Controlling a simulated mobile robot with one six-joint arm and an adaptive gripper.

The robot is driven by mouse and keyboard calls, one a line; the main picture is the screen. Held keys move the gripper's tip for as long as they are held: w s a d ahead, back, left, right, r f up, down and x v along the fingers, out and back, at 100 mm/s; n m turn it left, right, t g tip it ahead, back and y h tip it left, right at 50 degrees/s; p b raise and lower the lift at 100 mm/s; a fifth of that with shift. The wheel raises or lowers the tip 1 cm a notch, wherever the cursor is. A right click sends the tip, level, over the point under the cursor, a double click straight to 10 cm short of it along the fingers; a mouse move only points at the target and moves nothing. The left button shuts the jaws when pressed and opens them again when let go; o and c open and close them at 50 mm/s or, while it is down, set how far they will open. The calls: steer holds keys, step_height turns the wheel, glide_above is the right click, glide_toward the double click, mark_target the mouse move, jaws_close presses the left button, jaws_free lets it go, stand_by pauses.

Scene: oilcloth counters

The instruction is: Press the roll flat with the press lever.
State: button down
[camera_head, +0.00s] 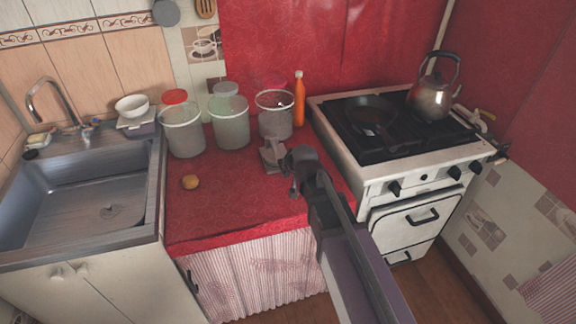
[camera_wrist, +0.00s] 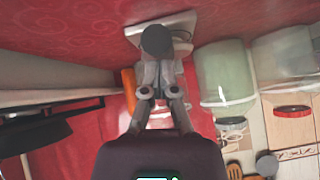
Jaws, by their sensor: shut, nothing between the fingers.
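The roll (camera_head: 190,182), small, round and golden brown, lies on the left part of the red counter in the head view. The grey press (camera_head: 270,155) stands to its right, near the jars. In the wrist view the press (camera_wrist: 185,27) shows at the top, with a dark round end (camera_wrist: 157,41), apparently of its lever, in front of it. My gripper (camera_wrist: 158,75) is shut and empty, its fingertips close to that dark end; I cannot tell whether they touch. In the head view my arm partly hides the press. The roll does not show in the wrist view.
Several jars (camera_head: 229,120) and an orange bottle (camera_head: 299,98) stand behind the press. The stove (camera_head: 430,160) with a pan (camera_head: 371,112) and kettle (camera_head: 434,97) is at right. The sink (camera_head: 80,190) is at left. The counter around the roll is clear.

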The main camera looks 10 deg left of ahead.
steer(key=shift+s+f, duration=0.15)
steer(key=shift+f, duration=0.15)
steer(key=shift+r, duration=0.2)
stand_by(0.4)
steer(key=shift+w+d+r+p, duration=0.1)
steer(key=shift+w+r+p, duration=0.1)
steer(key=shift+r+p, duration=0.25)
steer(key=s+d+r+p, duration=0.5)
steer(key=s+r+p, duration=0.1)
steer(key=s, duration=0.2)
steer(key=shift+f, duration=0.1)
stand_by(0.6)
